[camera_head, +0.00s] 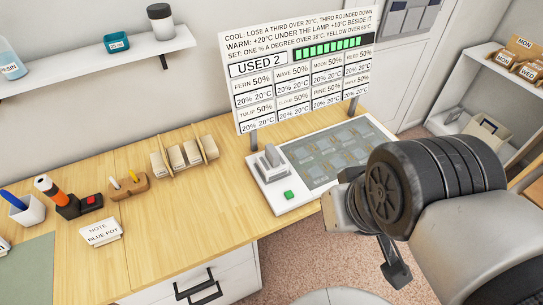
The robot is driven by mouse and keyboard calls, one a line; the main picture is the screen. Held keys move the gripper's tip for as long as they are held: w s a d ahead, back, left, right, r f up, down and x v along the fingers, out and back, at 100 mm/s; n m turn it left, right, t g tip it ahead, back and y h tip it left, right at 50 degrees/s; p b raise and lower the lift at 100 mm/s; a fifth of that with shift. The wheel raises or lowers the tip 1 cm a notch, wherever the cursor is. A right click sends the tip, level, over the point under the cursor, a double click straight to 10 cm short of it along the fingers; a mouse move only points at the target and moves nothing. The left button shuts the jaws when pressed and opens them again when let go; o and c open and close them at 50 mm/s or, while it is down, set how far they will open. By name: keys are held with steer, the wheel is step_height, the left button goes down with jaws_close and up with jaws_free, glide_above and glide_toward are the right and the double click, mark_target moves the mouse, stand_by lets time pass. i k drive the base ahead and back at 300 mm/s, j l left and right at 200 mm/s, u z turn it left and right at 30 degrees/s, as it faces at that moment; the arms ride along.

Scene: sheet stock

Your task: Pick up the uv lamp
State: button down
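An orange and black handheld piece with a pale top (47,187) stands tilted in a black holder (88,204) with a red button, at the left of the wooden desk; it looks like the uv lamp, though no label on it can be read. My gripper (396,272) shows only in part at the lower right, beyond the desk's front edge and far from that piece. My arm hides most of it, so its opening and anything in it cannot be made out.
The desk (185,215) has clear room in front of the card rack (184,155). A note block (101,231), a pen cup (27,209) and a wooden pen holder (128,186) stand near the orange piece. A white panel device (290,197) and a sign board (305,70) are at the right.

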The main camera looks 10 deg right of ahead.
mark_target(272, 164)
steer(key=i+l+u, duration=0.3)
steer(key=i, duration=0.15)
steer(key=i+l+u, duration=0.3)
steer(key=i+l, duration=0.05)
steer(key=i, duration=0.05)
